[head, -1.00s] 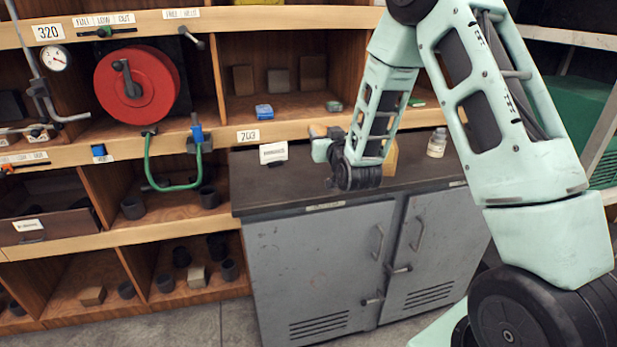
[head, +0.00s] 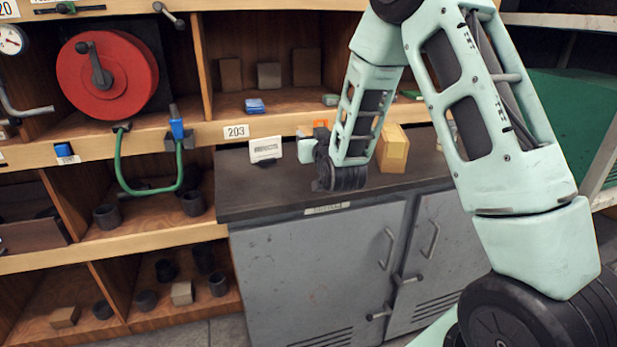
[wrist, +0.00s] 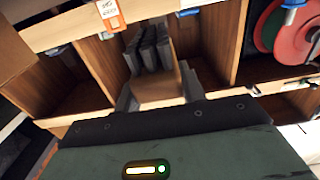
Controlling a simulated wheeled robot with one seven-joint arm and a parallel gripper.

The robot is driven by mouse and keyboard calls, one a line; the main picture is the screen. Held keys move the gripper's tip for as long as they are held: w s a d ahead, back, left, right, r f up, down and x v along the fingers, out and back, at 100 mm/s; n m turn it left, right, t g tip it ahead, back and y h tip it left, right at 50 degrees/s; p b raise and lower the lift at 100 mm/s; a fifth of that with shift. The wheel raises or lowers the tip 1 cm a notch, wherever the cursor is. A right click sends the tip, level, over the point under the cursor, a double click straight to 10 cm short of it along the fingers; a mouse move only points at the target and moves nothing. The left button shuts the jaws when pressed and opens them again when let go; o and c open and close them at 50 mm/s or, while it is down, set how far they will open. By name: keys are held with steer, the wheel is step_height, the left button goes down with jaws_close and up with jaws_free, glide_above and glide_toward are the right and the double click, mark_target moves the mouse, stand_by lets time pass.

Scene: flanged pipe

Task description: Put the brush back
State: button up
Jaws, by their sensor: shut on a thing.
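In the wrist view my gripper (wrist: 158,84) is shut on the brush (wrist: 155,93), which looks like a tan wooden block with several dark grey strips standing up from it. One finger lies on each side of the block. In the head view my gripper (head: 306,150) is above the back of the dark bench top, right of a small white card. There the arm's wrist hides most of the gripper, and I cannot make out the brush clearly.
The grey cabinet (head: 310,270) carries the dark bench top (head: 245,190). The white card (head: 265,149) stands left of my gripper and a tan block (head: 394,148) right of it. Behind are wooden shelves, a "203" label (head: 236,131), a blue block (head: 255,105) and a red reel (head: 108,75).

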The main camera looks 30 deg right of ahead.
steer(key=shift+f+p, duration=0.45)
steer(key=shift+f, duration=3.95)
steer(key=o, duration=1.1)
steer(key=shift+s, duration=0.1)
